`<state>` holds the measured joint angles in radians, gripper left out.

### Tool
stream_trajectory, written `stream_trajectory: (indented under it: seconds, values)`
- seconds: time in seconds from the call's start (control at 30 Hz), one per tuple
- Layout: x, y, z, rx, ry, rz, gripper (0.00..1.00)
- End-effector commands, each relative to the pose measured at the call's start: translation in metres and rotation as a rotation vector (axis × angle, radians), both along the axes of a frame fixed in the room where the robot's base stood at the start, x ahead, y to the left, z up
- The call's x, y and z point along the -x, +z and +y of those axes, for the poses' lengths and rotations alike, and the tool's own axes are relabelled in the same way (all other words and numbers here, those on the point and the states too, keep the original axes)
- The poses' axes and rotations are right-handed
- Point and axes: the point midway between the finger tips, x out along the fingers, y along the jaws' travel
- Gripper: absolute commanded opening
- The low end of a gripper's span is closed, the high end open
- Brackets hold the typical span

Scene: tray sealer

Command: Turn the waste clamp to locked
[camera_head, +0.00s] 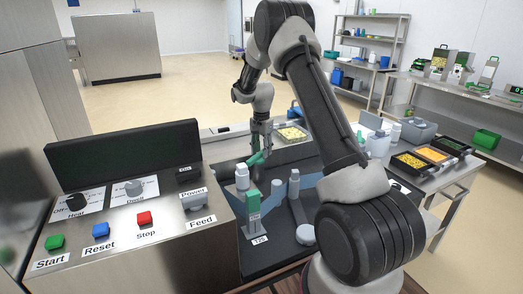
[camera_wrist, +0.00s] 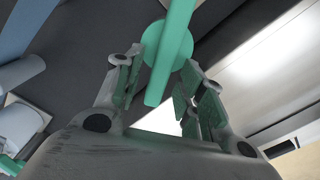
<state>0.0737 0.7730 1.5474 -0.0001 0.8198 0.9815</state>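A green lever with a round hub, which looks like the waste clamp (camera_head: 256,158), stands on the dark deck behind the control panel. In the wrist view the green bar (camera_wrist: 172,50) runs down from the top edge between the two fingers, with the round hub around its middle. My gripper (camera_head: 262,140) points down at the lever from above. In the wrist view my gripper (camera_wrist: 163,85) has its fingers apart on either side of the bar, with a gap visible. I cannot tell whether either finger touches it. No clamp label is readable.
A grey post with a white cap (camera_head: 242,178) and a green-topped block (camera_head: 253,204) stand close in front of the lever. The control panel (camera_head: 140,215) with several coloured buttons is at the left. A tray of yellow food (camera_head: 292,134) lies behind at the right.

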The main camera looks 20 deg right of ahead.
Motion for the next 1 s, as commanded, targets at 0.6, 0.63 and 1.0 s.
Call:
stream_trajectory:
  seconds: [0.6,0.63,1.0]
  values:
    - [-0.001,0.099,0.000,0.000,0.000,-0.004,0.39]
    - [-0.001,0.103,0.000,0.001,0.000,-0.003,0.39]
    - [0.000,0.120,0.000,0.000,0.000,0.001,0.39]
